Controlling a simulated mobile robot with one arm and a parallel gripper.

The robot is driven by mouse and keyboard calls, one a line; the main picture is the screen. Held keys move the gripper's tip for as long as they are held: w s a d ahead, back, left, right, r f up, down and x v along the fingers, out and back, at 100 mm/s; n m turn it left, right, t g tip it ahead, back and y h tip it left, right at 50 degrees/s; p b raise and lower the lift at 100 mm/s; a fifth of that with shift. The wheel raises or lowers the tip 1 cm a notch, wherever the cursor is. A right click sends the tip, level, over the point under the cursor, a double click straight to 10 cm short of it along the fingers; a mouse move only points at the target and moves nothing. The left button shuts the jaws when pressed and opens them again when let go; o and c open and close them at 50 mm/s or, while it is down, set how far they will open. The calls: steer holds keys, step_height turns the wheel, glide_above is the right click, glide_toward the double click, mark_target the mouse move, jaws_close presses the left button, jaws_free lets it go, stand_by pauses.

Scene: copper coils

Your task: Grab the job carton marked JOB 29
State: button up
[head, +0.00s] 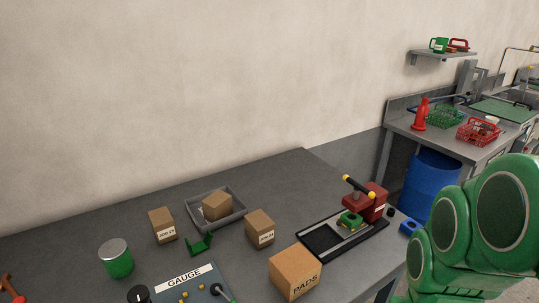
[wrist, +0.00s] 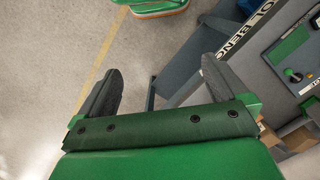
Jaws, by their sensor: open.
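Two small brown cartons with white labels stand on the grey table in the head view: a left carton (head: 162,226) and a right carton (head: 260,229). Both labels seem to start with JOB, but the numbers are too small to read surely. A third brown carton (head: 217,205) sits in a grey tray (head: 240,222) between and behind them, with no readable label. My gripper (wrist: 162,68) is open and empty in the wrist view, over floor beside a bench edge. It is well away from the cartons and does not show in the head view.
A larger PADS carton (head: 295,272) stands at the table's front. A red press (head: 374,202) on a black tray is at right. A green can (head: 116,260), a green bracket (head: 199,244) and a GAUGE board (head: 190,283) lie left. A blue barrel (head: 434,178) stands beyond.

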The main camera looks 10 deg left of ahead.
steer(key=w+a+f+n+t, duration=0.15)
steer(key=w+a, duration=0.35)
steer(key=w, duration=0.5)
steer(key=w+a+f+n+t, duration=0.1)
steer(key=w+a+f+t, duration=0.15)
steer(key=w+a, duration=0.45)
steer(key=w+a+t+y, duration=0.1)
steer(key=w+a, duration=0.3)
steer(key=w+a+f+n+t, duration=0.1)
steer(key=w+a, duration=0.3)
steer(key=w, duration=0.1)
steer(key=w+a+f+n+y, duration=0.1)
steer(key=w+a, duration=0.3)
steer(key=shift+w+a+f+t+y, duration=0.15)
steer(key=shift+a+t+y, duration=0.15)
steer(key=shift+t, duration=0.1)
steer(key=w+a+f+t+y, duration=0.1)
steer(key=w+a+f, duration=0.15)
steer(key=a, duration=0.65)
steer(key=n+t+y, duration=0.2)
steer(key=n+y, duration=0.3)
steer(key=y, duration=0.1)
glide_toward(164, 219)
steer(key=x, duration=0.4)
steer(key=shift+w+a+f, duration=0.15)
steer(key=shift+a+f, duration=0.1)
steer(key=shift+f, duration=0.1)
steer(key=shift+t+y, duration=0.3)
steer(key=shift+w+a, duration=0.1)
steer(key=shift+w, duration=0.05)
